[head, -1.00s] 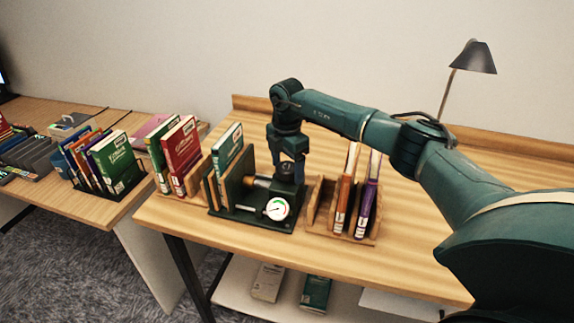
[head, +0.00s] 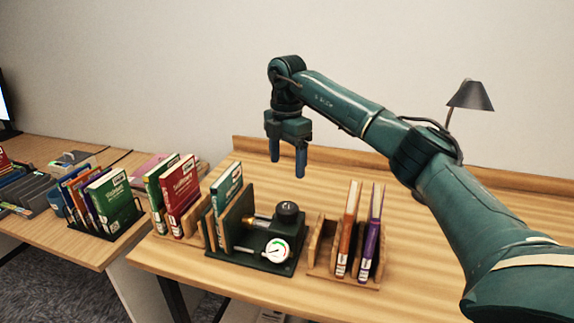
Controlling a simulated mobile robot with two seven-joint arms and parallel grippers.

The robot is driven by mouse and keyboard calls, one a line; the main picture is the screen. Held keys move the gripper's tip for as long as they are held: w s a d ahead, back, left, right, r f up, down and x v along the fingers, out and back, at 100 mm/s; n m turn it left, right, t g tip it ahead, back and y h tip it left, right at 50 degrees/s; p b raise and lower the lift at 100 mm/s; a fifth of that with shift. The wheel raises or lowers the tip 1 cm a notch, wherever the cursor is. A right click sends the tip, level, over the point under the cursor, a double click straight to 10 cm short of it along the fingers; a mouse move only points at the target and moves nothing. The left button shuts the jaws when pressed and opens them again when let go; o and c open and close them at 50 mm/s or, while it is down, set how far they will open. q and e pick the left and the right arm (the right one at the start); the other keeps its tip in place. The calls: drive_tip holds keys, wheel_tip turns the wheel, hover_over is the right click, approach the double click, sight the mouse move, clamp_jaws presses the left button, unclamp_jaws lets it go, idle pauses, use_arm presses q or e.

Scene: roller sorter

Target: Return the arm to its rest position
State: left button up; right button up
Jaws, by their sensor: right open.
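My right gripper (head: 287,164) is open and empty, with its two dark fingers pointing down. It hangs in the air above and behind the green press device (head: 262,256), clear of it. The device has a black knob (head: 288,213) on top, a round white gauge (head: 277,250) in front and a green book (head: 226,189) upright at its left end. My right arm (head: 345,108) reaches in from the right side, raised over the table. My left gripper is not in view.
A wooden rack (head: 318,264) with an orange book (head: 347,230) and a purple book (head: 371,232) stands right of the device. Red and green books (head: 182,190) stand to its left. A desk lamp (head: 470,96) is at the back right. The table's back strip is clear.

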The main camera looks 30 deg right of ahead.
idle(0.3)
drive_tip(key=s+a+f+n+y, duration=0.1)
drive_tip(key=a+f+n+y, duration=0.2)
drive_tip(key=a, duration=0.4)
drive_tip(key=s+a+f+n+y, duration=0.1)
drive_tip(key=a+f+y, duration=0.2)
drive_tip(key=a+f, duration=0.4)
drive_tip(key=s+a+f+n+y, duration=0.1)
drive_tip(key=a+f+n+y, duration=0.15)
drive_tip(key=a, duration=0.55)
drive_tip(key=s+a+m+t+y, duration=0.1)
drive_tip(key=s+a+t+y, duration=0.15)
drive_tip(key=a+y, duration=0.3)
drive_tip(key=s+a+m+t+y, duration=0.1)
drive_tip(key=s+a+m+y, duration=0.1)
drive_tip(key=s+a+y, duration=0.35)
drive_tip(key=s+d+f+m+t+h, duration=0.3)
drive_tip(key=s+d+f+m+h, duration=0.3)
drive_tip(key=s+f+m+h, duration=0.2)
drive_tip(key=s+d+f+m+t+h, duration=0.3)
drive_tip(key=s+d+f+m+h, duration=0.3)
drive_tip(key=f+m, duration=0.6)
drive_tip(key=s+f+h, duration=0.1)
drive_tip(key=s+h, duration=0.1)
drive_tip(key=s, duration=0.1)
drive_tip(key=shift+d+f+t, duration=0.3)
drive_tip(key=shift+d+t, duration=0.05)
drive_tip(key=shift+d, duration=0.05)
